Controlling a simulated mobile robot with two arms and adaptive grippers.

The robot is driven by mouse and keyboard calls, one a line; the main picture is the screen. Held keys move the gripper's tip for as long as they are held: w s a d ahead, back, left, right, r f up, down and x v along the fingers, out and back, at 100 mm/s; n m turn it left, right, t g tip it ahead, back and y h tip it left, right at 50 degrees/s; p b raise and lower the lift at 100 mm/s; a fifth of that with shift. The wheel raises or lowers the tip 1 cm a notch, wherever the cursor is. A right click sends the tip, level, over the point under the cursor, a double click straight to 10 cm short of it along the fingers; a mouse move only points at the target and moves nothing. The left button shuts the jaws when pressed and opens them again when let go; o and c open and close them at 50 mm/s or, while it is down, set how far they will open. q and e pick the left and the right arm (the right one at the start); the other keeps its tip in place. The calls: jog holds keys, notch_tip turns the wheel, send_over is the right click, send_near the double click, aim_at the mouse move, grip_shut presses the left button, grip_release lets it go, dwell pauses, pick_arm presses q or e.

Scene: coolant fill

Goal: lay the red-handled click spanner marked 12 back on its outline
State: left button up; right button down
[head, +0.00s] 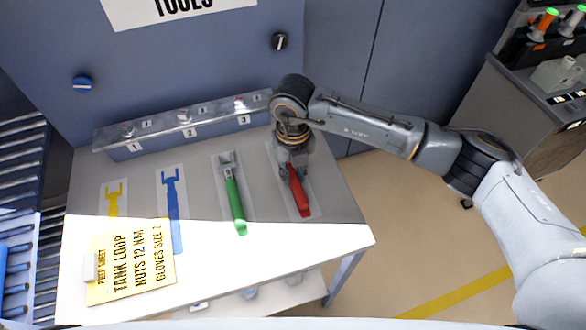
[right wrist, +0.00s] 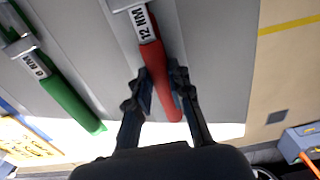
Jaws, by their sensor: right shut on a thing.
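The red-handled click spanner (head: 298,194) is at the right end of the tool table, over a pale outline panel (head: 307,210). In the right wrist view its red handle (right wrist: 153,65) runs between my fingers, and its label reads 12 NM. My right gripper (head: 292,170) is shut on the spanner from above and hides its head end in the head view. I cannot tell whether the spanner touches the panel or is slightly above it. My left gripper is not in view.
A green-handled spanner (head: 235,200) lies on the panel to the left. Blue (head: 171,200) and yellow (head: 112,200) tool outlines are further left. A prep sheet (head: 130,270) lies at the front left. A metal rail (head: 185,125) with numbered places stands behind.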

aim_at(293, 176)
jog(key=shift+f, duration=0.2)
jog(key=c, duration=1.2)
grip_release()
jog(key=shift+r, duration=0.2)
notch_tip(293, 176, up, 12)
jog(key=b, duration=0.2)
jog(key=shift+b, duration=0.3)
